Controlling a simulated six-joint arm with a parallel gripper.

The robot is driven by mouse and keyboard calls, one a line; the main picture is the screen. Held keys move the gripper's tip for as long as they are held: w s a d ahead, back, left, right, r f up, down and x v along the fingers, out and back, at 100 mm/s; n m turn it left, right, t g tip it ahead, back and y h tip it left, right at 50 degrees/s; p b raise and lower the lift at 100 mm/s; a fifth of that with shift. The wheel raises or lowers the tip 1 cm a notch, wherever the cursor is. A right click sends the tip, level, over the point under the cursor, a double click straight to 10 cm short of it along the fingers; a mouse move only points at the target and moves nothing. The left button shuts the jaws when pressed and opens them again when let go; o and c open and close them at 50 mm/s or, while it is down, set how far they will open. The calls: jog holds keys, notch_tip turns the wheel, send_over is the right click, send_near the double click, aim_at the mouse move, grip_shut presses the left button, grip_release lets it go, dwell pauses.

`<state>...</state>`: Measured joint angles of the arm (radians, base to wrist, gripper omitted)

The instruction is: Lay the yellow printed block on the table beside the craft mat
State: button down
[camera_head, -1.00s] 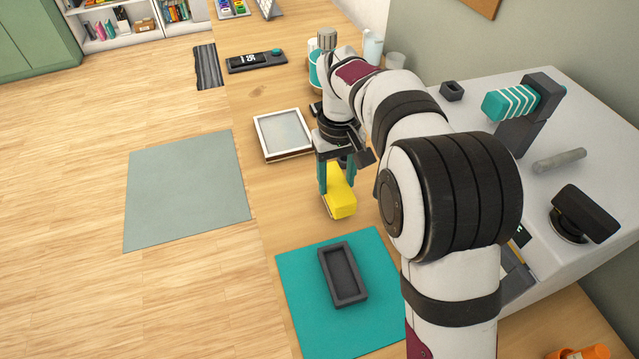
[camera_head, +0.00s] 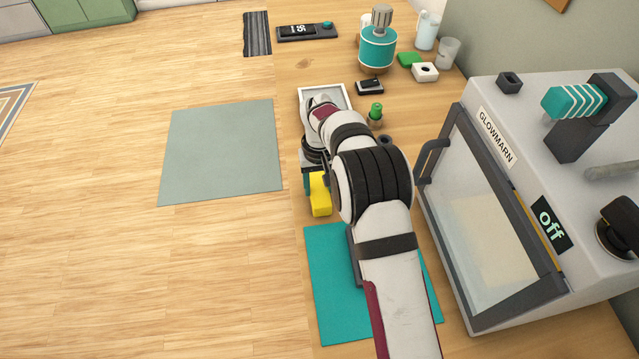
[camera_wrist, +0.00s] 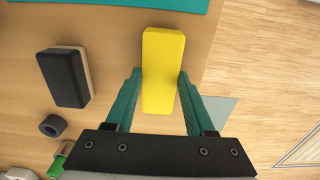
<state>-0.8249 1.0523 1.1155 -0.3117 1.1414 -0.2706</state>
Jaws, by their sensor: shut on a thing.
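My gripper (camera_wrist: 160,76) has its two teal fingers shut on the yellow block (camera_wrist: 163,55), one on each long side. The block also shows in the head view (camera_head: 320,196), below the wrist and near the table's left edge. No print on it can be made out. Whether it touches the table I cannot tell. The teal craft mat (camera_head: 333,300) lies just in front of the block, with a narrow gap in the picture. The mat's edge also shows at the top of the wrist view (camera_wrist: 130,5). My arm hides part of the mat and most of a dark tray on it (camera_head: 352,255).
A dark block with a wooden side (camera_wrist: 64,77) and a dark ring (camera_wrist: 53,125) lie left of the fingers in the wrist view. A white-framed tray (camera_head: 340,92) is behind my wrist. The large Glowmarn machine (camera_head: 480,215), showing "off", stands at right. The table's left edge (camera_head: 291,190) is close.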

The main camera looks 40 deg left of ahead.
jog(key=shift+c, duration=1.3)
grip_release()
jog(key=shift+f, duration=0.1)
